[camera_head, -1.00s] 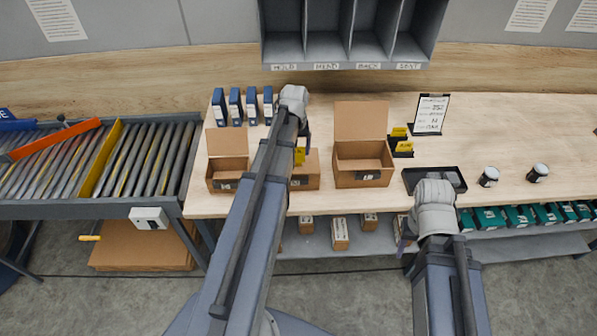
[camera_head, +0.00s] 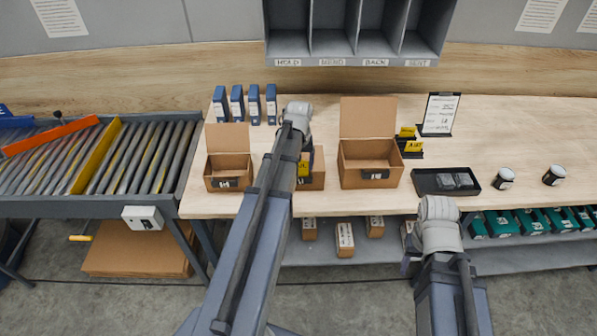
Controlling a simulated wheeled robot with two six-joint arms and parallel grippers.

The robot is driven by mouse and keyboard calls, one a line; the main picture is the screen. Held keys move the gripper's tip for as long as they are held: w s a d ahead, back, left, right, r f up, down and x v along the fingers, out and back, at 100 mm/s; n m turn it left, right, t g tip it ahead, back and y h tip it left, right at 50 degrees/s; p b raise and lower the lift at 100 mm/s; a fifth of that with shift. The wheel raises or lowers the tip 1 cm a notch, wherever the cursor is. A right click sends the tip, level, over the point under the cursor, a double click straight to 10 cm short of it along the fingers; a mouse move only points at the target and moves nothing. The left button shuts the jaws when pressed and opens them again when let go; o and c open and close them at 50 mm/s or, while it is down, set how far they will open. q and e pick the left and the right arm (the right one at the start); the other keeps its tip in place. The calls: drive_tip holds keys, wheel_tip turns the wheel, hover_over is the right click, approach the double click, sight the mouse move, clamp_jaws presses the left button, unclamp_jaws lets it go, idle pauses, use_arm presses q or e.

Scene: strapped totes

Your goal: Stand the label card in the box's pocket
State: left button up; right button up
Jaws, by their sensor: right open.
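A yellow label card (camera_head: 303,167) shows beside my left forearm, at the front of the middle cardboard box (camera_head: 317,180). My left gripper (camera_head: 306,148) is at the card's top and appears shut on it; my arm hides part of the fingers and much of this box. The dark pocket on the box front (camera_head: 303,182) is just below the card. Whether the card touches the pocket I cannot tell. My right gripper (camera_head: 407,262) is open and empty, in front of the table's edge.
Open cardboard boxes stand left (camera_head: 229,172) and right (camera_head: 369,165) of the middle one. Yellow cards in black holders (camera_head: 411,146), a sign stand (camera_head: 439,114), a black tray (camera_head: 424,183) and two jars (camera_head: 504,178) are to the right. Blue binders (camera_head: 254,104) stand behind.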

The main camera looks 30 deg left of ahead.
use_arm(q)
drive_tip(key=shift+f, duration=0.75)
use_arm(e)
drive_tip(key=shift+f, duration=0.7)
use_arm(q)
drive_tip(key=shift+f+b, duration=0.2)
drive_tip(key=shift+b, duration=0.25)
drive_tip(key=o, duration=1.1)
use_arm(e)
drive_tip(key=shift+f, duration=0.15)
use_arm(q)
drive_tip(key=shift+r, duration=0.15)
drive_tip(key=r+p, duration=0.8)
drive_tip(key=s+r+p, duration=0.1)
drive_tip(key=r+p, duration=0.3)
drive_tip(key=shift+s+d, duration=0.1)
drive_tip(key=shift+d, duration=0.3)
use_arm(e)
wheel_tip(320, 180, up, 12)
use_arm(q)
drive_tip(key=shift+d, duration=0.1)
